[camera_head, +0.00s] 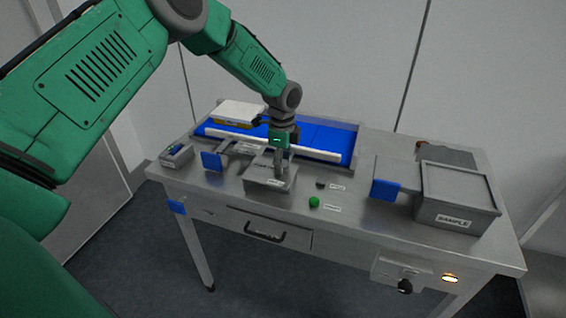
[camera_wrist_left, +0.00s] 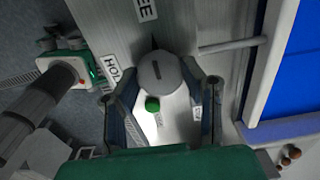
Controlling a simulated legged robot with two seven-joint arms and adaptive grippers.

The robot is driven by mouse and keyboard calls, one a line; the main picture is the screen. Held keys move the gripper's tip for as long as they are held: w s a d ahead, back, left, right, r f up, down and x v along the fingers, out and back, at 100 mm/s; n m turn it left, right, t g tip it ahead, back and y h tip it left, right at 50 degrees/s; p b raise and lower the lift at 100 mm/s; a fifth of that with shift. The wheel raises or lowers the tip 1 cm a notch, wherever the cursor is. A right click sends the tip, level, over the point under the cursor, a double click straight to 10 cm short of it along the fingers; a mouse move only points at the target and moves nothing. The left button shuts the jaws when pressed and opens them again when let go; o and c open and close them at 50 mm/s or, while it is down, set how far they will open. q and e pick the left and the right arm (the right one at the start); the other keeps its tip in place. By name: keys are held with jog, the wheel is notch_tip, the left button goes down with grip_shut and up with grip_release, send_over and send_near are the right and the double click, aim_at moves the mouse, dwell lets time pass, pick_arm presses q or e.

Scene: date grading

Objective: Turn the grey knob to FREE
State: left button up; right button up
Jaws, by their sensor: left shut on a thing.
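The grey knob (camera_wrist_left: 158,74) is round with a dark slot line across its face, seen in the left wrist view. A small dark pointer at its edge points up in the picture, toward the FREE label (camera_wrist_left: 145,9). The HOLD label (camera_wrist_left: 112,69) is to the knob's left. My left gripper (camera_wrist_left: 161,82) has a finger on either side of the knob and is shut on it. In the head view my left gripper (camera_head: 279,170) reaches down at the small metal box (camera_head: 268,184) on the table, hiding the knob there.
A green button (camera_head: 314,202) and a dark button (camera_head: 320,185) are on the metal table (camera_head: 345,222). A blue conveyor belt (camera_head: 322,136) with a white rail lies behind. The SAMPLE tray (camera_head: 455,214) is at right. A black dial (camera_head: 404,286) is on the front.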

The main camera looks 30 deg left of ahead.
pick_arm(q)
jog(key=shift+w+a, duration=0.1)
dwell(0.3)
jog(key=o, duration=1.1)
jog(key=shift+o, duration=0.2)
jog(key=shift+r, duration=0.4)
notch_tip(320, 180, up, 11)
jog(key=shift+a, duration=0.1)
